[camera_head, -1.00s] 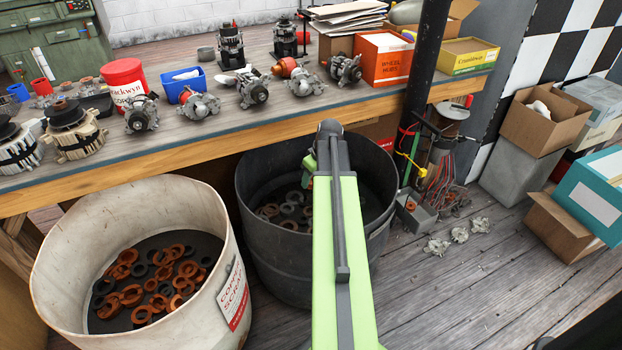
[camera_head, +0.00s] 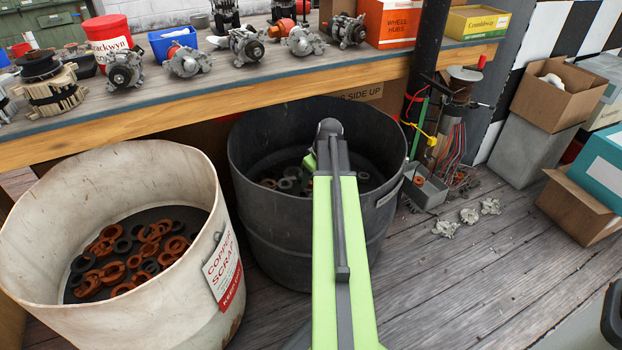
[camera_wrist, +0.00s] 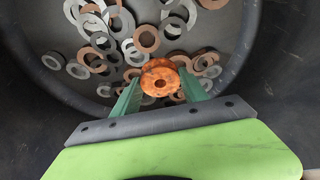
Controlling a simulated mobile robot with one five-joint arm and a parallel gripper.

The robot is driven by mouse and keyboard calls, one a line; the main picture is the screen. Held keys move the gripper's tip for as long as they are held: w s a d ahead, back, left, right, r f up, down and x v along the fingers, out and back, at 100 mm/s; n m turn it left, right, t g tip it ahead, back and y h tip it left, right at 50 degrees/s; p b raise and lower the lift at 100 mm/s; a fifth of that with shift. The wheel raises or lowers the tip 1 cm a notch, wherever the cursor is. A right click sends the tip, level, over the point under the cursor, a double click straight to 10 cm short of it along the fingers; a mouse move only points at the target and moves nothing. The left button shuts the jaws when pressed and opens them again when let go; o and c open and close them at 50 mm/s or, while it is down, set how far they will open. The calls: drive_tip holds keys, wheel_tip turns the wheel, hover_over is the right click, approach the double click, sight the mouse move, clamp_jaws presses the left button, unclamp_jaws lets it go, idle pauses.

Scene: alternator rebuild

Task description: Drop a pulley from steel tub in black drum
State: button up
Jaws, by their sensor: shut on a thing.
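The black drum (camera_head: 285,235) stands in the middle of the head view, open at the top, with several flat rings on its floor. In the wrist view, my gripper (camera_wrist: 160,80) is over the inside of the drum (camera_wrist: 278,75), its green fingers shut on an orange pulley (camera_wrist: 160,86). The pulley looks to be above the rings; its exact height is unclear. In the head view my arm hides the pulley and most of the gripper. A small grey metal tub (camera_head: 428,193), apparently the steel tub, sits on the floor right of the drum with an orange piece in it.
A white copper-scrap barrel (camera_head: 190,320) with copper and dark rings stands left of the drum. The workbench (camera_head: 170,122) runs behind both, carrying alternators and boxes.

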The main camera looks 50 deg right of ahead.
drive_tip(key=shift+f, duration=0.1)
drive_tip(key=o, duration=1.7)
drive_tip(key=p+v, duration=1.6)
drive_tip(key=v, duration=0.1)
drive_tip(key=shift+r+p, duration=0.2)
drive_tip(key=shift+p, duration=0.2)
